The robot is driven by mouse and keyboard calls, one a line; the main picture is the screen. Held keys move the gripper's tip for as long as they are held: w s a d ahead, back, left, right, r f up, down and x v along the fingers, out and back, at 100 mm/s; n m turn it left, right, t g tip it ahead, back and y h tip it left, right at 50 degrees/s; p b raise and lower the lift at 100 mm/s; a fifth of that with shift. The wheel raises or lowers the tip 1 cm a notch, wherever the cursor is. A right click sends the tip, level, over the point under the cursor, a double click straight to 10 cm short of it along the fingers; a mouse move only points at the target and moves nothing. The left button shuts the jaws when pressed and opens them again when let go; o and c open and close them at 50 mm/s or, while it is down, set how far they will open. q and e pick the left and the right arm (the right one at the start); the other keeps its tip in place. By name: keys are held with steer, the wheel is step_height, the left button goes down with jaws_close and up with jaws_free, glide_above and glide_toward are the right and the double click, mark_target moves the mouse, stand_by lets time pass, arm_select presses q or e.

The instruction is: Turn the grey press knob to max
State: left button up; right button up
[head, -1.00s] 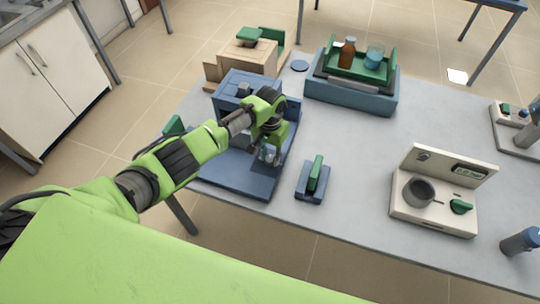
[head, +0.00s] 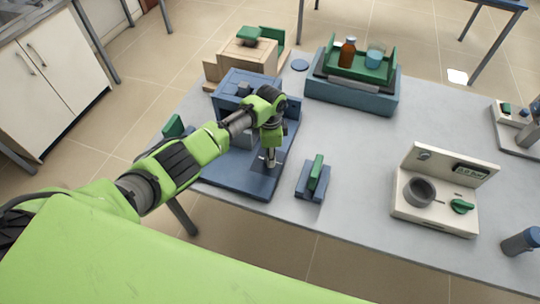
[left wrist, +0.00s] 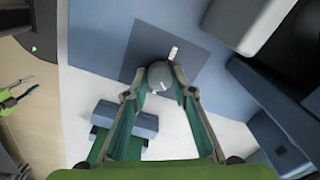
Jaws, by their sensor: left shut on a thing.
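The grey press knob (left wrist: 159,72) is a small round knob on a darker square patch (left wrist: 147,45) of the blue press base. A short white mark shows right beside it. My left gripper (left wrist: 160,88) is shut on the knob, one finger on each side. In the head view my left gripper (head: 270,161) points down at the front part of the blue press (head: 240,182), and the knob is hidden there or too small to make out. My right gripper is in neither view.
A blue block with a green handle (head: 316,173) stands right of the press. Behind are a wooden box (head: 245,58) and a blue unit (head: 350,96) with a green tray. A beige device (head: 432,214) with a green knob stands at right. The table between is clear.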

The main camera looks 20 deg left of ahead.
arm_select(q)
steer(key=m, duration=0.4)
steer(key=shift+m+b, duration=0.3)
steer(key=shift+b, duration=0.05)
steer(key=shift+r+m, duration=0.1)
steer(key=shift+m, duration=1.5)
steer(key=shift+w+m, duration=0.1)
steer(key=shift+m, duration=0.2)
steer(key=o, duration=1.1)
step_height(320, 180, up, 12)
steer(key=shift+b, duration=0.3)
